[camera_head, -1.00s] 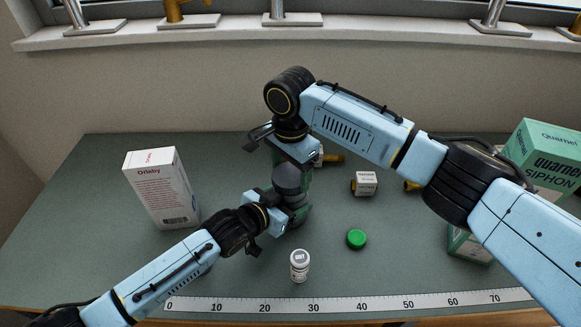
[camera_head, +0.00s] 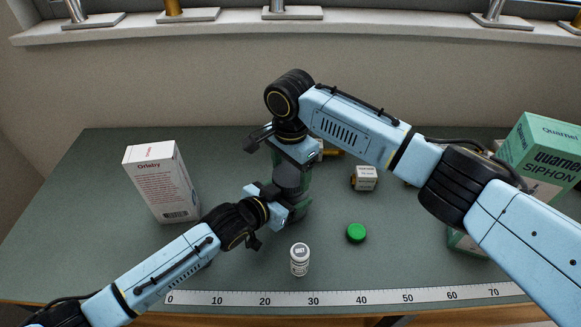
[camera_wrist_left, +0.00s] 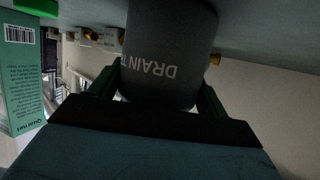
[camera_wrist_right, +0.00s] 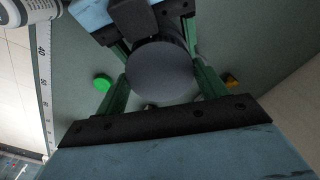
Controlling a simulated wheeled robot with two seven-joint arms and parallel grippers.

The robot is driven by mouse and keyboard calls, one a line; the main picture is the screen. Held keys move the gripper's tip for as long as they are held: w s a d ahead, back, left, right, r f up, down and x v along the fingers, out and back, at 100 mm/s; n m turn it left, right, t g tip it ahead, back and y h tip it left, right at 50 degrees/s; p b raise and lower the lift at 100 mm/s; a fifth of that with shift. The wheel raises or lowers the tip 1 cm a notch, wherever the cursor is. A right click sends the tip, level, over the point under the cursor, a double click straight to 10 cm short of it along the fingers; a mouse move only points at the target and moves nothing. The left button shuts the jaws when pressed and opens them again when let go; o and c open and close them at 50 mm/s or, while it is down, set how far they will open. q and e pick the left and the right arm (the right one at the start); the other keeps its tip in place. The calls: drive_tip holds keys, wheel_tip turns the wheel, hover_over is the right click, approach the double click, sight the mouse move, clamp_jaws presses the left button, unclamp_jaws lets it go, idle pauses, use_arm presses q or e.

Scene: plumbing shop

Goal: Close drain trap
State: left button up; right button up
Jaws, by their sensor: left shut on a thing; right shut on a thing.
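The drain trap (camera_head: 291,177) is a dark grey cylinder standing upright between my two grippers in the head view. In the left wrist view its body (camera_wrist_left: 170,45) carries upside-down white lettering starting "DRAIN T". My left gripper (camera_head: 290,204) is shut around its lower part, with green fingers on both sides. My right gripper (camera_head: 291,166) comes from above and is shut around its upper end. In the right wrist view the round, plain grey top (camera_wrist_right: 160,72) sits between the green fingers. Whether the top is a separate cap, and any seam, cannot be made out.
A white box (camera_head: 162,183) stands left. A white pill bottle (camera_head: 299,260) and a green cap (camera_head: 356,233) are in front. A small labelled fitting (camera_head: 365,178) lies behind right, with green siphon boxes (camera_head: 545,150) far right. A ruler (camera_head: 340,297) lines the front edge.

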drive_tip(key=shift+f, duration=0.35)
use_arm(q)
drive_tip(key=c, duration=0.5)
use_arm(e)
drive_tip(key=m, duration=0.5)
drive_tip(key=shift+s+a+m, duration=0.1)
drive_tip(key=shift+m, duration=0.2)
drive_tip(key=m, duration=0.4)
drive_tip(key=o, duration=1)
drive_tip(key=shift+c, duration=0.2)
drive_tip(key=shift+r, duration=2.25)
